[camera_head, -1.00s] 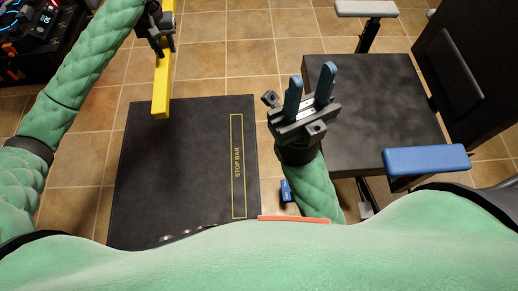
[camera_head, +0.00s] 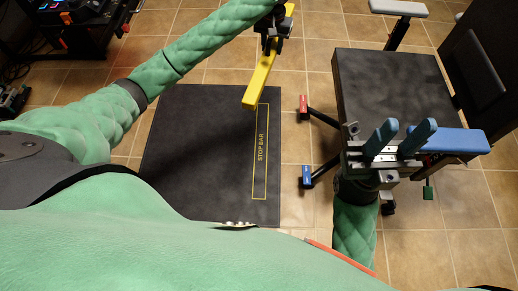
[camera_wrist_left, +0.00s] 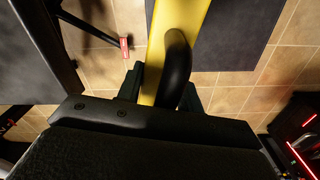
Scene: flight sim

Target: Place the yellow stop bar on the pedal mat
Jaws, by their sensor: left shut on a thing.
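The yellow stop bar (camera_head: 259,83) is held in my left gripper (camera_head: 270,42), above the floor and the far edge of the mat. In the left wrist view the bar (camera_wrist_left: 178,28) runs between the dark fingers, with a black curved handle (camera_wrist_left: 177,68) on it. The near end of the bar appears close to the top of the yellow outline marked STOP BAR (camera_head: 260,150). The black pedal mat (camera_head: 195,150) lies flat on the floor and is bare. My right gripper (camera_head: 399,138) is open and empty, in front of the seat.
A dark seat (camera_head: 385,90) with a blue armrest (camera_head: 447,141) stands to the right of the mat. Dark legs with a red end (camera_head: 303,105) and a blue end (camera_head: 306,176) reach toward the mat. Dark equipment (camera_head: 80,25) stands at the far left. Tiled floor lies between.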

